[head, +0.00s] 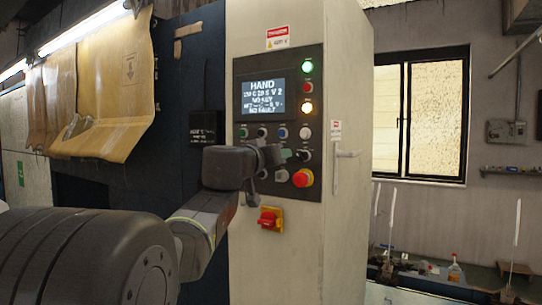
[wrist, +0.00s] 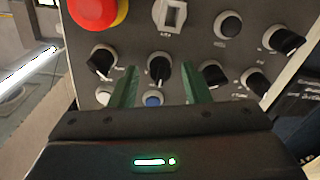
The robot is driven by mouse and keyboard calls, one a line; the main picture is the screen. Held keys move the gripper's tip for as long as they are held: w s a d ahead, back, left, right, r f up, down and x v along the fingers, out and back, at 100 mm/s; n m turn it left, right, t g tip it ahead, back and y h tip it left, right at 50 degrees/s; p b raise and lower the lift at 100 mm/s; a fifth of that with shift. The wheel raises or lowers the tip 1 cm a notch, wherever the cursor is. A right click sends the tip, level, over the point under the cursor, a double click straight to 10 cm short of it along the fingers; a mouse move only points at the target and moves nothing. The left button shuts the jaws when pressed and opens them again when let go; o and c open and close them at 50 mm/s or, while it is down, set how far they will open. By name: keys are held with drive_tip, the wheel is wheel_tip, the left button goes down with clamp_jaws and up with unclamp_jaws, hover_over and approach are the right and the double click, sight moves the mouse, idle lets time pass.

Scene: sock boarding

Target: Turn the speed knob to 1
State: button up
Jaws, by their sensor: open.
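The control panel (head: 277,180) is on the tall beige cabinet. My gripper (head: 280,157) is in front of its lower half in the head view and hides some of the controls. In the wrist view my gripper (wrist: 160,76) is open, with its two green fingers pointing at the panel. A black knob with a pale pointer line (wrist: 158,70) shows between the fingertips, with gaps on both sides. I cannot tell whether the fingers reach around it in depth. Several similar black knobs stand beside it. Their labels are too blurred to read, so I cannot tell which is the speed knob.
A red emergency button (head: 303,178) is at the panel's lower right and shows in the wrist view (wrist: 97,10). A red and yellow switch (head: 269,218) sits below the panel. A door handle (head: 347,154) sticks out at right.

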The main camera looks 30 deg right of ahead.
clamp_jaws()
drive_tip(key=shift+n+b, duration=0.7)
drive_tip(key=shift+n, duration=3.7)
unclamp_jaws()
